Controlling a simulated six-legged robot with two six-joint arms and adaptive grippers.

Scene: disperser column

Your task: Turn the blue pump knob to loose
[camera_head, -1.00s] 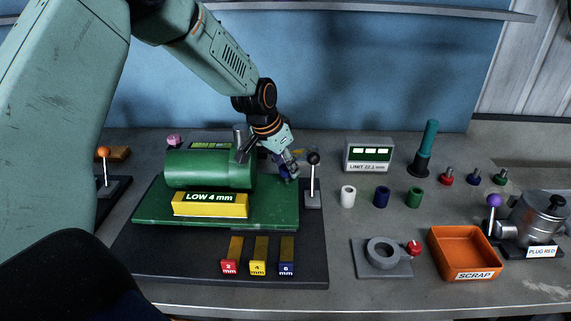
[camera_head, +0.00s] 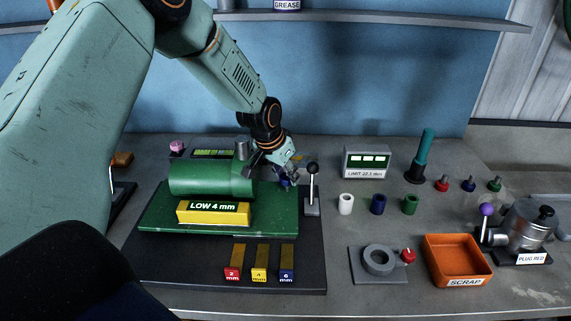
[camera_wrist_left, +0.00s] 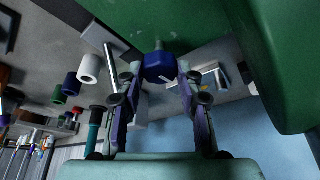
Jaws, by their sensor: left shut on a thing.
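The blue pump knob (camera_head: 284,182) is at the right end of the green pump (camera_head: 211,178), mostly hidden by my gripper in the head view. In the left wrist view the knob (camera_wrist_left: 159,66) shows as a dark blue block between the fingertips. My left gripper (camera_head: 289,178) comes down to it from above and is shut on it; its fingers also show in the left wrist view (camera_wrist_left: 158,80). I cannot read a loose or tight mark at the knob. My right gripper is not in view.
A black-knobbed lever (camera_head: 312,187) stands close to the right of the gripper. A yellow LOW 4 mm block (camera_head: 213,213) sits in front of the pump. White, blue and green sleeves, a limit display (camera_head: 366,161) and an orange scrap tray (camera_head: 457,261) lie further right.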

